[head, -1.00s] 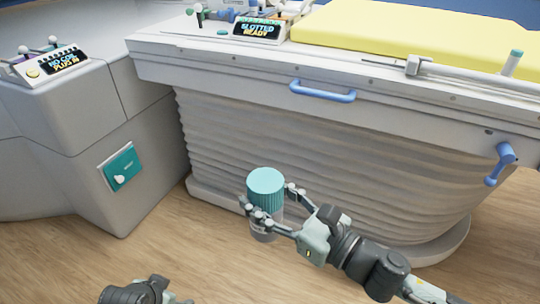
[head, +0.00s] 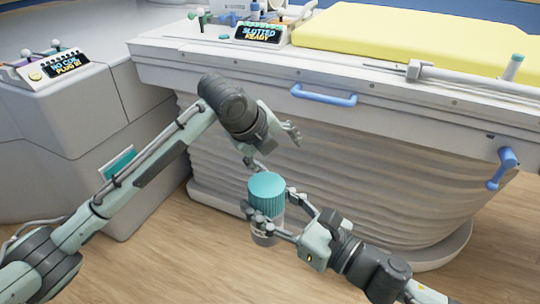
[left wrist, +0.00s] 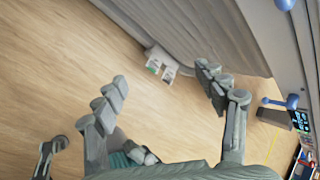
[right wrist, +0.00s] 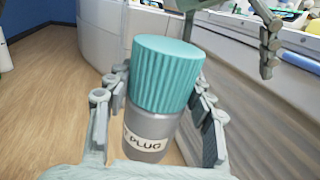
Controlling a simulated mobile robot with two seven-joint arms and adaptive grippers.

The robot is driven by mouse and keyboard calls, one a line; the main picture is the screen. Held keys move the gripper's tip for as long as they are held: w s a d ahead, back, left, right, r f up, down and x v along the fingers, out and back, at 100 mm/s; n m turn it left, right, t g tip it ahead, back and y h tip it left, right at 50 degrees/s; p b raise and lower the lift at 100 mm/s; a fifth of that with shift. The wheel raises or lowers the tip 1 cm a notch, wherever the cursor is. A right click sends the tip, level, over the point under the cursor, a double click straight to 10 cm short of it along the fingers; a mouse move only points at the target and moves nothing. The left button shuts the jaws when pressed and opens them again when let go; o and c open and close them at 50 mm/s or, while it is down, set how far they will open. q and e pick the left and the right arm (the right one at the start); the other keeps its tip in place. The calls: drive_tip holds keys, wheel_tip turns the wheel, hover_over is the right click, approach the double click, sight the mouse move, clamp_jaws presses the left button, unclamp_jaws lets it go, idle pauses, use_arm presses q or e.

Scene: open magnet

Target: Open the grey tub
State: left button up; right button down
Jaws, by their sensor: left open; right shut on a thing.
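The grey tub (right wrist: 150,130) has a ribbed teal lid (right wrist: 167,75) on it and a label reading "PLUG". In the head view the tub (head: 264,239) is upright in front of the bed's pleated base, its lid (head: 266,190) on top. My right gripper (head: 267,207) is shut on the tub, with its fingers on both sides below the lid. My left gripper (head: 277,149) is open and empty, just above and behind the lid. In the left wrist view its fingers (left wrist: 165,92) are spread, and a sliver of teal (left wrist: 119,159) shows near the bottom edge.
The bed (head: 430,95) with a yellow mattress (head: 400,42) and blue handles (head: 323,95) stands behind the tub. A panel on it reads "SLOTTED READY" (head: 258,34). A grey console (head: 75,100) is at the left, partly behind my left arm. Wooden floor is clear in front.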

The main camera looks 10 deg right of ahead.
sight(270, 183)
use_arm(q)
drive_tip(key=s+a+r+m+g+y, duration=0.1)
drive_tip(key=s+r+m, duration=0.1)
drive_tip(key=m, duration=0.3)
drive_tip(key=s+a+r+m+g+y, duration=0.1)
drive_tip(key=s+r+m+g+y, duration=0.1)
drive_tip(key=s+r+m, duration=0.1)
drive_tip(key=s+r+m+g+y, duration=0.1)
drive_tip(key=s+r+m+g, duration=0.1)
drive_tip(key=s+m, duration=0.4)
drive_tip(key=shift+a+r+m+y, duration=0.3)
drive_tip(key=shift+a+r+y, duration=0.1)
drive_tip(key=shift+r, duration=0.15)
drive_tip(key=shift+s+a, duration=0.2)
drive_tip(key=shift+f+m, duration=0.2)
drive_tip(key=shift+m, duration=0.1)
drive_tip(key=shift+f, duration=3.6)
drive_tip(key=shift+s, duration=0.1)
drive_tip(key=c, duration=1.2)
drive_tip(key=n, duration=0.3)
drive_tip(key=shift+c, duration=0.2)
